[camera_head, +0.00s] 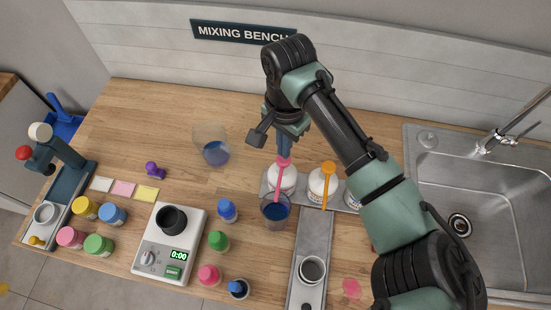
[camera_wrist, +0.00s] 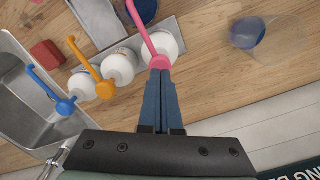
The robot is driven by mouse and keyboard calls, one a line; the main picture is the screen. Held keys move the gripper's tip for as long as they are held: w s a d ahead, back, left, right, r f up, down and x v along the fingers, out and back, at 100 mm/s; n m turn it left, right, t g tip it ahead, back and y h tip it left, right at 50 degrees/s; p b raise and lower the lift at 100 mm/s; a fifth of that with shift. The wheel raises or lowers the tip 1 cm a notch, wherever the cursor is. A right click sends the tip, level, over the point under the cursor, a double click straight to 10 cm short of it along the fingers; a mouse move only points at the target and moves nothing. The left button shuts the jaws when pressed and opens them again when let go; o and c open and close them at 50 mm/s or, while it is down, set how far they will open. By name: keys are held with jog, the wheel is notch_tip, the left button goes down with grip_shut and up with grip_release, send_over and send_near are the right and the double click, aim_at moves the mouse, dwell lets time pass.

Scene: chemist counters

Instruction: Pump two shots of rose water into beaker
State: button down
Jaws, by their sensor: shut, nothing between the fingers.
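A white bottle with a pink pump (camera_head: 281,178) stands at the left end of a row of pump bottles. I cannot read its label, so I cannot tell if it is the rose water. My gripper (camera_head: 284,152) points down with its fingers shut and empty, its tips at the top of the pink pump head. In the wrist view the shut fingertips (camera_wrist: 160,73) meet the pink pump head (camera_wrist: 160,62). A glass beaker (camera_head: 275,208) with dark blue contents stands under the pink spout. It shows partly in the wrist view (camera_wrist: 146,9).
Bottles with an orange pump (camera_head: 323,183) and a blue pump (camera_wrist: 66,106) stand to the right in the head view. Another glass with blue liquid (camera_head: 212,150) stands left. A scale (camera_head: 167,240) and several small jars are front left; a sink (camera_head: 480,190) is right.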

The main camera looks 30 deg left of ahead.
jog(key=shift+f, duration=0.15)
jog(key=shift+s+f+b, duration=0.1)
jog(key=shift+f+b, duration=0.6)
jog(key=shift+f, duration=0.8)
jog(key=shift+r, duration=0.1)
jog(key=shift+r+p, duration=1.5)
jog(key=shift+p, duration=0.1)
jog(key=shift+f, duration=0.1)
